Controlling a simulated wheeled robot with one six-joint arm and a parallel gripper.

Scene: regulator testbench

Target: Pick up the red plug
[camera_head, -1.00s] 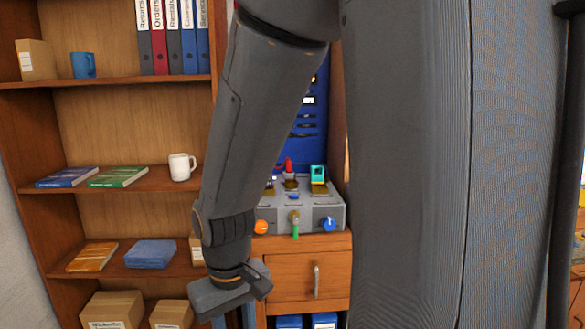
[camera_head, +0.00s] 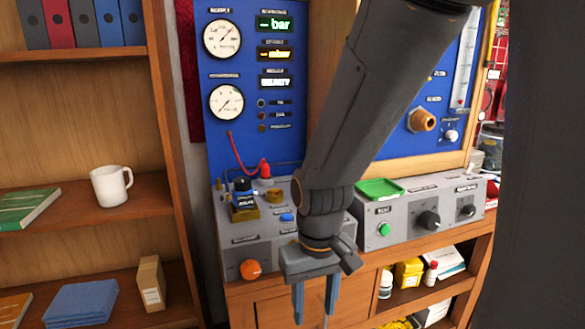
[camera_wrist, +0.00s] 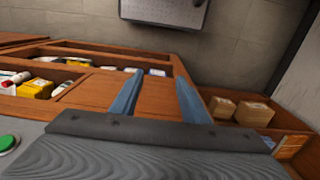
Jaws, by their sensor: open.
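The red plug (camera_head: 265,170) stands at the back of the left grey bench unit (camera_head: 240,250) in the head view. A red cable rises from it to the blue gauge panel (camera_head: 285,130). My gripper (camera_head: 315,300) hangs in front of the bench, lower than the plug and to its right. Its two blue-grey fingers point down, apart and with nothing between them. The wrist view also shows both fingers (camera_wrist: 160,85) spread and empty; the plug is not seen there. My forearm hides part of the bench to the right of the plug.
A black-and-blue device on a brass block (camera_head: 243,200) stands left of the plug, and a brass fitting (camera_head: 276,198) just before it. An orange knob (camera_head: 250,269) juts from the front. The right unit carries a green tray (camera_head: 380,188). A shelf with a white mug (camera_head: 111,186) stands left.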

